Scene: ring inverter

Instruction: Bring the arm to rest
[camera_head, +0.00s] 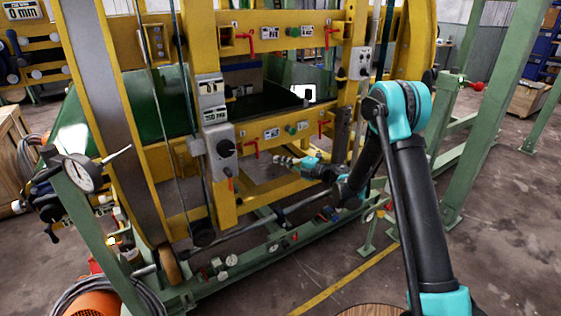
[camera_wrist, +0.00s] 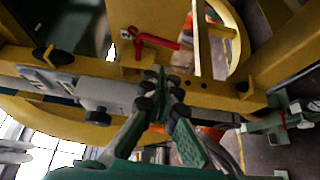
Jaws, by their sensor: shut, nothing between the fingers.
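My teal and black arm rises from the lower right of the head view, bends at its elbow and reaches down and left to the yellow ring inverter frame (camera_head: 290,101). My gripper (camera_head: 280,160) is small there, in front of the lower yellow beams. In the wrist view my gripper (camera_wrist: 161,78) has its fingers together with nothing between them. A yellow beam (camera_wrist: 215,95) lies behind the fingertips, and a red lever (camera_wrist: 150,40) is just above them. I cannot tell whether the fingers touch the beam.
A dial gauge (camera_head: 82,173) stands at the left on a green post. A grey control box (camera_head: 222,150) is on a yellow upright. Green rails (camera_head: 470,170) stand right of my arm. Bare floor (camera_head: 400,285) with a yellow line lies in front.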

